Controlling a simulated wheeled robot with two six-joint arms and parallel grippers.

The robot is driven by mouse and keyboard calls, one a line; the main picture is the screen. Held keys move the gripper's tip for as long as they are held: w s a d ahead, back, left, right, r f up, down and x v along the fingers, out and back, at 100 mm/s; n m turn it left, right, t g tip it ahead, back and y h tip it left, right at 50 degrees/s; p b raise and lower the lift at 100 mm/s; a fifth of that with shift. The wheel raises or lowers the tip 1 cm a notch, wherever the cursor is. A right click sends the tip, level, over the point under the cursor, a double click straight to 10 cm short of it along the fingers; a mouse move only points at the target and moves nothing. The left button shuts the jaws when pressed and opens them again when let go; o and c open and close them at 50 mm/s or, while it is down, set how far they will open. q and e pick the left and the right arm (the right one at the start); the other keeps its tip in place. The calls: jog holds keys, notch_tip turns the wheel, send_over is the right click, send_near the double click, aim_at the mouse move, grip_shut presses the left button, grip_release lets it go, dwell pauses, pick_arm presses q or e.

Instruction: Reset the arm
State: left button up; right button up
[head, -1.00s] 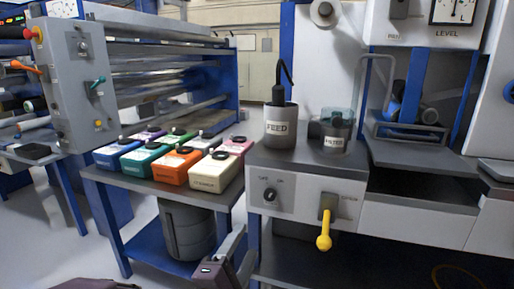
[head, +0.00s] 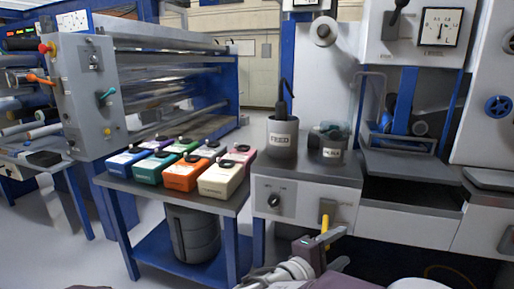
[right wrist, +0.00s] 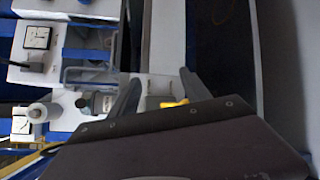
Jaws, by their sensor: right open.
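My right gripper (head: 320,241) is low in the middle of the head view, in front of the grey machine's front panel (head: 295,210). Its jaws are open and empty. A yellow-handled lever (head: 325,225) on that panel shows just beyond the fingers, its lower end hidden by my gripper. In the right wrist view, which is turned sideways, the two dark fingers stand apart and the yellow handle (right wrist: 173,103) appears between them. I cannot tell whether they touch it. My left gripper is not in view.
A FEED cup (head: 282,140) and a second labelled container (head: 328,148) stand on the machine's top. A blue-framed table (head: 122,184) at left holds several coloured boxes. A roller machine (head: 85,100) stands behind it. Floor at the far left is clear.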

jog(key=s+d+f+m+g+p, duration=0.35)
jog(key=s+d+g, duration=0.35)
jog(key=d, duration=0.4)
jog(key=s+a+f+m+g+y+p, duration=0.2)
jog(key=s+f+m+g+y, duration=0.35)
jog(key=s+f+y, duration=0.4)
jog(key=w+a+f+m+t+y, duration=0.1)
jog(key=a+f+m+t+y, duration=0.25)
jog(key=a+f, duration=0.4)
notch_tip(320, 180, up, 40)
jog(key=w+a+p, duration=0.1)
jog(key=a+p, duration=0.1)
jog(key=p, duration=3.5)
jog(key=shift+w+a+n, duration=0.15)
jog(key=shift+w+n, duration=0.2)
jog(key=shift+w, duration=0.05)
